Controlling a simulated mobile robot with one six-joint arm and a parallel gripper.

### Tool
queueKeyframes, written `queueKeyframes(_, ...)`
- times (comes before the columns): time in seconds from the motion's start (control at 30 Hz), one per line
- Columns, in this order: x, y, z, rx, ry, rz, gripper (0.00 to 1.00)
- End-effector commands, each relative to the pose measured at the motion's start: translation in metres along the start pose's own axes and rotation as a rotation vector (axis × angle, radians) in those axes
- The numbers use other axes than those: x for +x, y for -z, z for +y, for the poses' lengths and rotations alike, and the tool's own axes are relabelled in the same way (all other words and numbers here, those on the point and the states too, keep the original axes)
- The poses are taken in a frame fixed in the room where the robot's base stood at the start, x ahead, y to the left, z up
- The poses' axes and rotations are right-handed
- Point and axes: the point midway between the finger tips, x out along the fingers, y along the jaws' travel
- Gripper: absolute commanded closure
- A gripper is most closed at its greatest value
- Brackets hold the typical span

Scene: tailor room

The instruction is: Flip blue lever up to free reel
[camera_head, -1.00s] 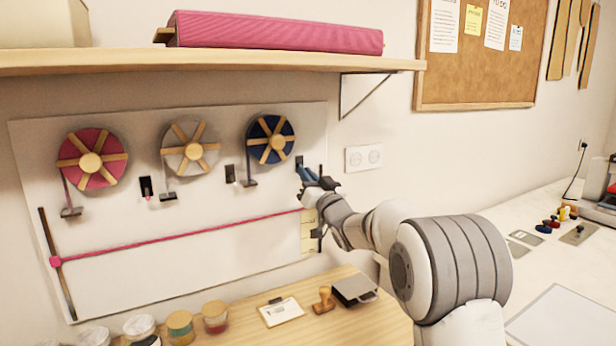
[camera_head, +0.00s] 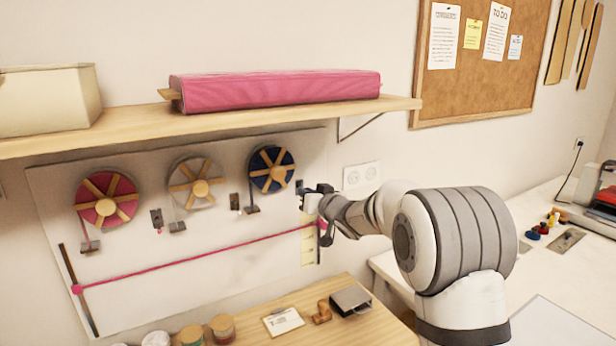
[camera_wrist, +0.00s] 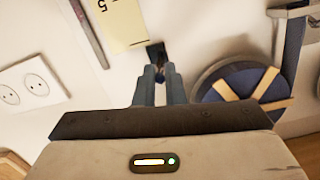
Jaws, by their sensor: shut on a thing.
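The blue reel (camera_head: 272,169) hangs at the right end of a row of three reels on the white wall board (camera_head: 200,260). It also shows in the wrist view (camera_wrist: 238,92). My gripper (camera_head: 310,190) is at the board just right of this reel. In the wrist view my gripper's fingers (camera_wrist: 155,82) are closed together at a small dark plate (camera_wrist: 155,50). A small bit of the blue lever (camera_wrist: 160,76) shows between the fingertips; the rest is hidden by them. I cannot tell the lever's exact angle.
A pink reel (camera_head: 106,199) and a white reel (camera_head: 196,182) hang further left. A pink ribbon (camera_head: 200,260) runs across the board below. A wooden shelf (camera_head: 230,117) with a pink fabric roll (camera_head: 275,91) juts out above. A white socket (camera_head: 361,175) is right of my gripper.

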Motion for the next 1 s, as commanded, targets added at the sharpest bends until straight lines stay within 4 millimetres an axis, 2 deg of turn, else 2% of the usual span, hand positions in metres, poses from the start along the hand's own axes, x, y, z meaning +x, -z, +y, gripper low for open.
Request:
queueKeyframes(0.03, -0.001, 0.0142, -0.0019, 0.002, -0.007, -0.027, 1.0)
queueKeyframes(0.1, -0.0011, 0.0159, -0.0022, 0.001, -0.015, -0.065, 1.0)
queueKeyframes(0.5, 0.0011, 0.0182, -0.0029, 0.001, -0.05, -0.245, 1.0)
queueKeyframes(1.0, 0.0031, 0.0202, -0.0029, 0.002, -0.073, -0.359, 1.0)
